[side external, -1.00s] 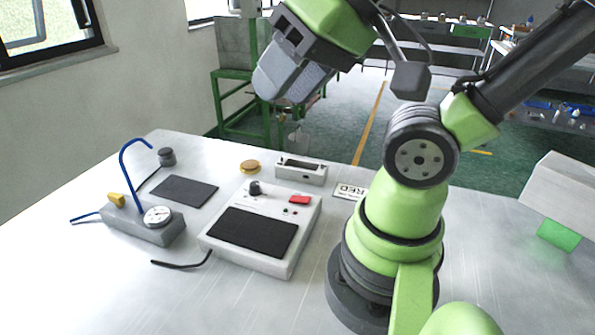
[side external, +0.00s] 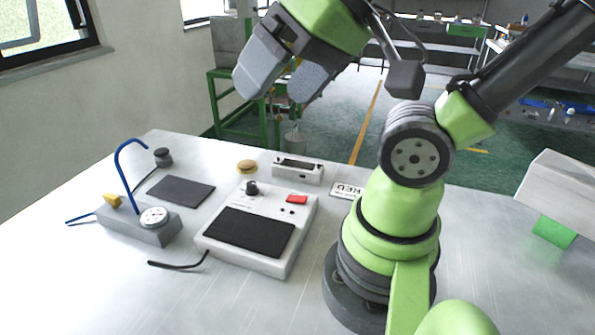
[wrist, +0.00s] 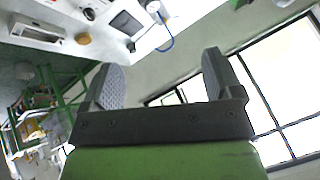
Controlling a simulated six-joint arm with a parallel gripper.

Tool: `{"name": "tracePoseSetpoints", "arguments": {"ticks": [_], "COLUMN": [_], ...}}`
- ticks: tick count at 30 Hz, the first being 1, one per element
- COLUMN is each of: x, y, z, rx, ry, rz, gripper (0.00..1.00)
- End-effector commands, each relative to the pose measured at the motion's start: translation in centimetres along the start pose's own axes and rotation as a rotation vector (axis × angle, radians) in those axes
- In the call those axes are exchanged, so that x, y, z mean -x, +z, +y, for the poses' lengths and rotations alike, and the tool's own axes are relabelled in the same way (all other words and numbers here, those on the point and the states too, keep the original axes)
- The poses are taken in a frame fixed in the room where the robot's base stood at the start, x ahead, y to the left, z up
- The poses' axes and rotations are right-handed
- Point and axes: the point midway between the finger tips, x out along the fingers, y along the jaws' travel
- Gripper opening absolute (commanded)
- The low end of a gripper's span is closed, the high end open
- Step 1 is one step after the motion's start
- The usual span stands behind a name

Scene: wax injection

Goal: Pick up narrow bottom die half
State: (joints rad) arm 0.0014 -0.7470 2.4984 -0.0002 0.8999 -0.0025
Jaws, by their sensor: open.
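My gripper (side external: 277,88) is open and empty, raised well above the back part of the table. Its two grey pads stand apart, and they also show spread in the wrist view (wrist: 160,65). I cannot make out a narrow bottom die half for sure in either view. A small light-grey block with a dark slot (side external: 298,171) lies at the table's back edge, apart from and below my gripper. I cannot tell whether it is a die part.
A white control box (side external: 218,252) with black top panel and red switch stands mid-table. To its left are a grey gauge block (side external: 125,227) with blue hose and a dark mat (side external: 180,191). A gold disc (side external: 247,167) lies behind.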

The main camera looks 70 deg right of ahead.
Motion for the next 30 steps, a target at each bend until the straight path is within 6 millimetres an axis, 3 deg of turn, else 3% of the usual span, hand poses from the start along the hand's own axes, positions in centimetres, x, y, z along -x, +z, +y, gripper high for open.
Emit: {"name": "tracePoseSetpoints", "arguments": {"ticks": [5, 8, 14, 18, 24, 27, 30], "x": [-1.0, -2.4, -6.6, -9.9, -14.5, -16.2, -17.3], "y": [-2.3, -5.0, -10.1, -12.1, -11.8, -10.6, -9.3], "z": [0.7, 2.1, 7.7, 13.4, 22.7, 26.5, 29.1], "rx": [0.029, 0.070, 0.163, 0.223, 0.294, 0.322, 0.342], "ry": [0.067, 0.141, 0.267, 0.316, 0.325, 0.310, 0.293], "rz": [-0.027, -0.068, -0.194, -0.302, -0.462, -0.524, -0.565], "gripper": [0.85, 0.85, 0.85, 0.85, 0.85, 0.85, 0.85]}}
